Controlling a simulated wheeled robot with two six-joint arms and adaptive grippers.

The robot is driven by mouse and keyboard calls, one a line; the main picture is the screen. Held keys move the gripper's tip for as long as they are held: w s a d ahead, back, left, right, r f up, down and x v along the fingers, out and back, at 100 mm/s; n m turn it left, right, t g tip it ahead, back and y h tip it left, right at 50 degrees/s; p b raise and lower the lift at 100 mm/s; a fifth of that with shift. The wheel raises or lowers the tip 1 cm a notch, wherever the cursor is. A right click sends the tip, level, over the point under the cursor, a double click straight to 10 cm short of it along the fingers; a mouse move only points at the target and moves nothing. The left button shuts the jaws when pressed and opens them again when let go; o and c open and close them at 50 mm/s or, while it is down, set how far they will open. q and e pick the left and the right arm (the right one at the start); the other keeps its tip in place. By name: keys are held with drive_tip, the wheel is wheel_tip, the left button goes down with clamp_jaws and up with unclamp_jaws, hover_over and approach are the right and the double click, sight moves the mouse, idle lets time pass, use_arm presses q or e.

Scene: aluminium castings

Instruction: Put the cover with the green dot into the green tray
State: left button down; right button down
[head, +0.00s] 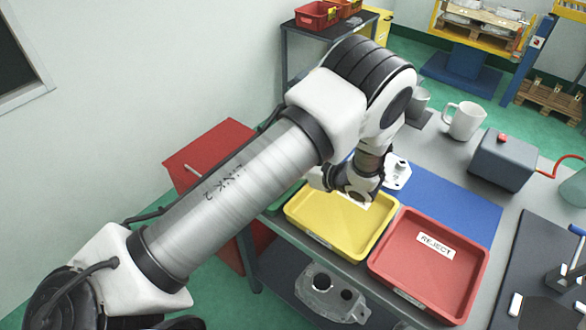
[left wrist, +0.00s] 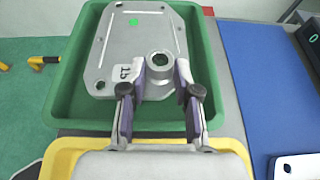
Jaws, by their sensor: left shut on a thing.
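The grey cover (left wrist: 135,45) with the green dot (left wrist: 133,22) shows in the left wrist view, with "15" marked on its face. My left gripper (left wrist: 161,72) is shut on the cover's round raised boss. The cover lies within the outline of the green tray (left wrist: 66,105); I cannot tell whether it touches the tray floor or hangs above it. In the head view only a strip of the green tray (head: 285,205) shows beside the yellow tray, and my left arm hides the cover and fingertips. My right gripper is in neither view.
The yellow tray (head: 345,249) and the red REJECT tray (head: 460,290) stand along the bench's front edge. Behind them lies a blue mat (head: 450,205) with another light metal part (head: 397,172). A mug (head: 465,121) and a grey box (head: 503,160) stand further back.

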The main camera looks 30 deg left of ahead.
use_arm(q)
drive_tip(key=shift+s+f, duration=0.1)
drive_tip(key=shift+f, duration=1.2)
drive_tip(key=c, duration=0.8)
unclamp_jaws()
drive_tip(key=shift+c, duration=0.2)
